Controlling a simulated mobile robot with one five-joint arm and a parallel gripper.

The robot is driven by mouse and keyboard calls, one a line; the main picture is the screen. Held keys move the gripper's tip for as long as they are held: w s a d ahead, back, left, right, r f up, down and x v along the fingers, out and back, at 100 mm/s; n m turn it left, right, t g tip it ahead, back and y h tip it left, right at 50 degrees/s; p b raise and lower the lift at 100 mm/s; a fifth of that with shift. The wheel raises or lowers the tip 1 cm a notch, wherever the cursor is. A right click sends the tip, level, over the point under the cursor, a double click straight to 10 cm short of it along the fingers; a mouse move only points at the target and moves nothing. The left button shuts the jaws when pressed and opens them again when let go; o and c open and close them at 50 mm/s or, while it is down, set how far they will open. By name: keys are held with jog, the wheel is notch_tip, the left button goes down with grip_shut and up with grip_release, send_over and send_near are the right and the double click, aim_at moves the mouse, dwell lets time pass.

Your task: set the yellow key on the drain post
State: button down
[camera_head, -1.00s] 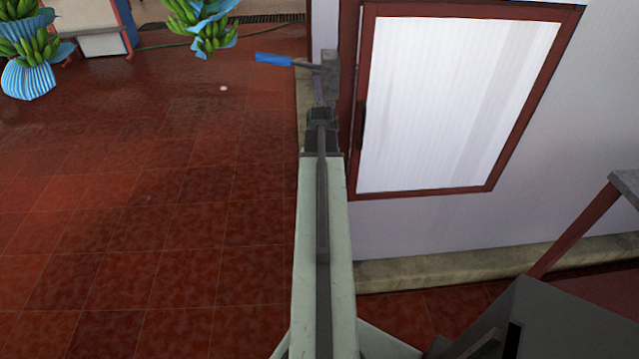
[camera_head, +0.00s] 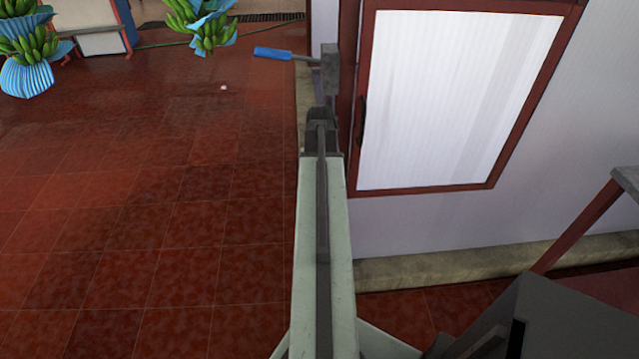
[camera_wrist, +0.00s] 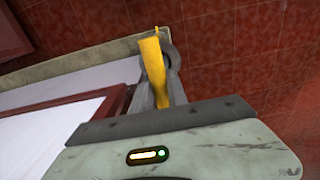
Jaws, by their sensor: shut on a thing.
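My gripper (camera_wrist: 160,78) is shut on the yellow key (camera_wrist: 153,60), which stands up between the grey fingers in the wrist view. Its wide yellow end points away from my wrist. A grey ring-like part shows beside its right side; I cannot tell what it belongs to. In the head view my gripper (camera_head: 321,114) is at the far end of my arm, and the key is hidden there. Just beyond it is a grey upright block (camera_head: 330,68) with a blue-handled lever (camera_head: 272,54) sticking out to the left. I cannot tell whether this is the drain post.
A pale wall with a red-framed white panel (camera_head: 455,95) rises close on the right, with a stone ledge (camera_head: 460,265) at its foot. Banana bunches (camera_head: 203,30) hang at the back left. The red tiled floor (camera_head: 150,200) on the left is open.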

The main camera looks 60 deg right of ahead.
jog(key=shift+f+b, duration=0.75)
jog(key=shift+f, duration=0.2)
jog(key=shift+f+b, duration=0.45)
jog(key=shift+b, duration=0.15)
jog(key=shift+f, duration=0.1)
dwell(0.4)
jog(key=c, duration=1.2)
grip_release()
jog(key=shift+c, duration=0.2)
jog(key=o, duration=0.4)
